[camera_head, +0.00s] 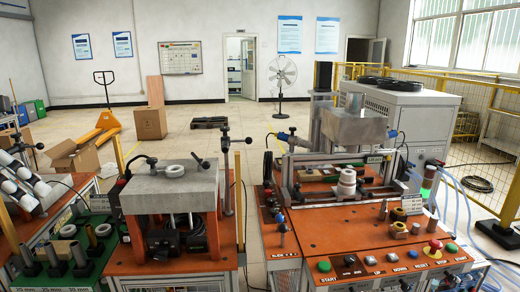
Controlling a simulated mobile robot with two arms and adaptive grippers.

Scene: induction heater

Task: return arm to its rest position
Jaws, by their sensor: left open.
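My left gripper is open. It is small here and hard to tell apart from the dark fixtures, so I cannot place its fingertips. I see no gripper clearly around any part. My right gripper does not show. The induction heater station (330,232) stands at the right with an orange top.
A green tray (75,268) with dark posts and rings is at lower left, beside a rack of white cylinders (22,192). The button panel (375,264) fronts the heater. A narrow gap separates the two stations. Cardboard boxes (150,123) and a fan (283,74) stand behind on open floor.

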